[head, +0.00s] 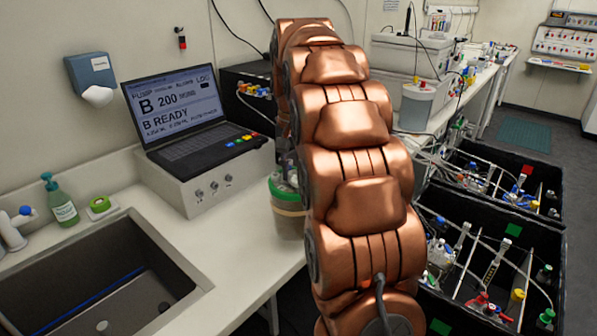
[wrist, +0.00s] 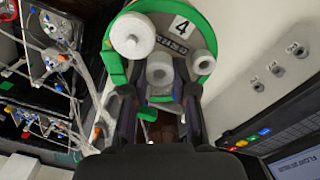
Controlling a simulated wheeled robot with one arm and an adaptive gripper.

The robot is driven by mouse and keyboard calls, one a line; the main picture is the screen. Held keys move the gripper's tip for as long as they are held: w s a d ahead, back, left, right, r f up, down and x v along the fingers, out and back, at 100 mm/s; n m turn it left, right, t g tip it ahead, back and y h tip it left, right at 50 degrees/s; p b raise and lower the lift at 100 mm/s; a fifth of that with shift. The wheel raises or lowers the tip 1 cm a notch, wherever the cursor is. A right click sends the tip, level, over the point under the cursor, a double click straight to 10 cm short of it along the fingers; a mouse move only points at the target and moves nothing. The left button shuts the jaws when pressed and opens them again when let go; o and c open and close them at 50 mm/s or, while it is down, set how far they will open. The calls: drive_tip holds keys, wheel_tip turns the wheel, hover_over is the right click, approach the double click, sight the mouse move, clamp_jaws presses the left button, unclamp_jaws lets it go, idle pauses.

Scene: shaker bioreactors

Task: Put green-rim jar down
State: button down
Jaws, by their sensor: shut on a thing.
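The green-rim jar (head: 287,208) shows in the head view just left of my copper arm, which hides its right part. It is at the counter's right edge, beside the laptop's grey box. I cannot tell whether its base touches the counter. In the wrist view the jar's lid has a bright green rim (wrist: 203,22), white caps and a label "4". My gripper (wrist: 158,98) has its two dark fingers on the jar's near side and is shut on it.
A grey box with a laptop (head: 190,110) stands left of the jar. The white counter (head: 235,262) is bare in front of it, up to the sink (head: 90,285). Black bins (head: 490,265) with tubing and bottles stand at the right.

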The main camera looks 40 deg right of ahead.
drive_tip(key=w+d+p, duration=0.2)
drive_tip(key=w, duration=0.4)
drive_tip(key=shift+w+f, duration=0.2)
drive_tip(key=shift+d, duration=0.1)
drive_tip(key=shift+w+f+p, duration=0.2)
drive_tip(key=shift+f+p, duration=0.65)
drive_tip(key=shift+f, duration=1.05)
drive_tip(key=c, duration=0.9)
unclamp_jaws()
drive_tip(key=shift+f, duration=0.1)
wheel_tip(320, 180, up, 12)
drive_tip(key=shift+r+p, duration=0.2)
drive_tip(key=shift+p, duration=0.95)
